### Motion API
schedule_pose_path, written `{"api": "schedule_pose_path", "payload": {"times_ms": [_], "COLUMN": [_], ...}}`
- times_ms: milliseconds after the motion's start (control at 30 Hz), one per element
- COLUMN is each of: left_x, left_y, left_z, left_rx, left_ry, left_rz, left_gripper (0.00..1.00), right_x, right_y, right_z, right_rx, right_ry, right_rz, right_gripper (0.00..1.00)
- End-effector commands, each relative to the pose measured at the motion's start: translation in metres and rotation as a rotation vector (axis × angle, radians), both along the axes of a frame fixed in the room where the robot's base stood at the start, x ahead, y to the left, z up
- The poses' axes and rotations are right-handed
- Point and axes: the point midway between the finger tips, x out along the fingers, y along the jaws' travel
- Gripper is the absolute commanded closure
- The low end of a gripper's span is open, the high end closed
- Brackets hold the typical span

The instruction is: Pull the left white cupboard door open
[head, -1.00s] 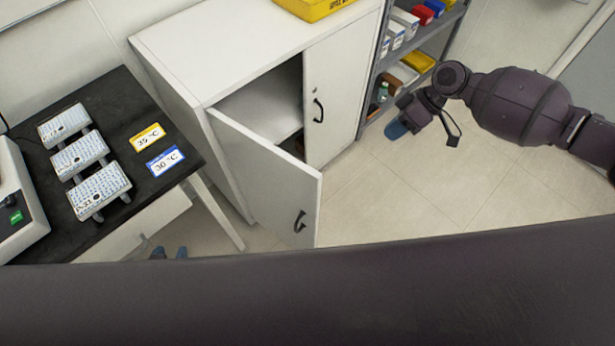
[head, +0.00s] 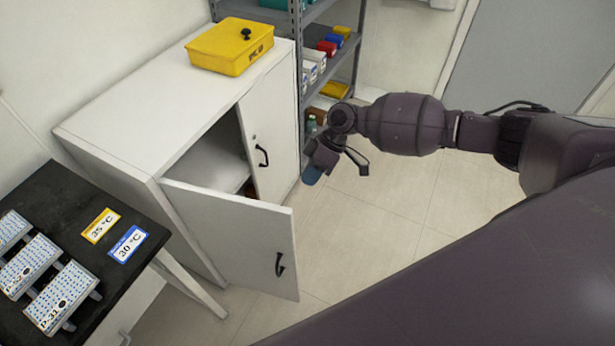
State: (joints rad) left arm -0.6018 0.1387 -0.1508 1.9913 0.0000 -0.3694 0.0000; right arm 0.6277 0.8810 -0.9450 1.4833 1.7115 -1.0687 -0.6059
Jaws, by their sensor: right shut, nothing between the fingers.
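The left white cupboard door (head: 232,235) stands open, swung out from the white cupboard (head: 140,125), and shows part of the dim inside and a shelf. Its dark handle (head: 280,264) is on the outer face near the free edge, with nothing on it. The right cupboard door (head: 272,130) is closed. My left gripper is not in view.
A yellow box (head: 232,47) sits on the cupboard top. A grey shelf rack (head: 300,75) with boxes stands right of the cupboard. A black table (head: 75,210) with sample racks and temperature labels is at left. Tiled floor (head: 390,205) right of the door is clear.

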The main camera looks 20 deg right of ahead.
Motion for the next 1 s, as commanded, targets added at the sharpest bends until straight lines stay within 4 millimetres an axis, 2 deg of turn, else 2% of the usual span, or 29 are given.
{"api": "schedule_pose_path", "payload": {"times_ms": [400, 500, 700, 1000], "left_x": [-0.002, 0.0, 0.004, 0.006], "left_y": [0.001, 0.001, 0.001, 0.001], "left_z": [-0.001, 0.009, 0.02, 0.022], "left_rx": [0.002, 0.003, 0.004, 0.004], "left_ry": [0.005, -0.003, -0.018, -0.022], "left_rz": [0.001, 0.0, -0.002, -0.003], "left_gripper": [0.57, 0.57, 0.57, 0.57], "right_x": [-0.009, -0.02, -0.035, -0.039], "right_y": [0.044, 0.053, 0.065, 0.068], "right_z": [-0.059, -0.054, -0.055, -0.057], "right_rx": [-0.001, -0.001, -0.001, -0.001], "right_ry": [0.0, -0.004, -0.003, 0.0], "right_rz": [0.0, 0.002, 0.001, -0.001], "right_gripper": [1.0, 1.0, 1.0, 1.0]}}
